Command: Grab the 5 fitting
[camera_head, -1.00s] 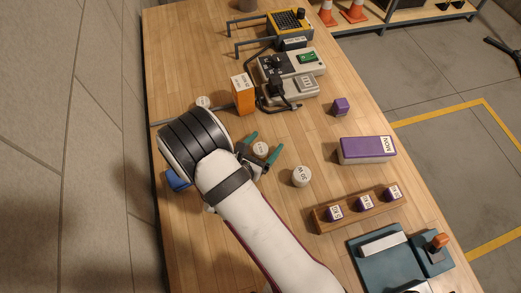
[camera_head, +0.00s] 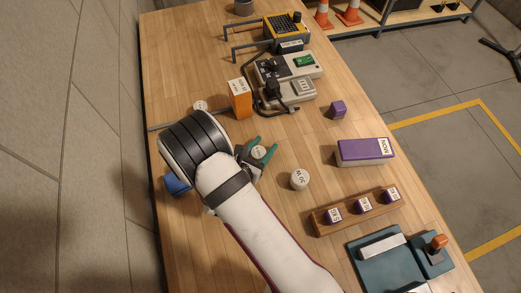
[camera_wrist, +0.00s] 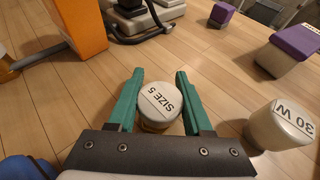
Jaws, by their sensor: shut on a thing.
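The 5 fitting (camera_wrist: 160,104) is a pale round cap marked "SIZE 5" with a brownish lower side. It sits upright between the two green fingers of my gripper (camera_wrist: 160,74) in the wrist view. My gripper (camera_head: 267,146) is shut on it, a finger on each side. In the head view the fitting (camera_head: 259,152) shows between the fingers, at table level. I cannot tell whether it still touches the table.
A pale "30 W" cylinder (camera_head: 299,179) stands to the right. An orange labelled box (camera_head: 240,103) and a corded grey device (camera_head: 287,92) stand farther back. A purple-topped box (camera_head: 365,151) and a wooden rack (camera_head: 325,224) are right. Bare table lies between.

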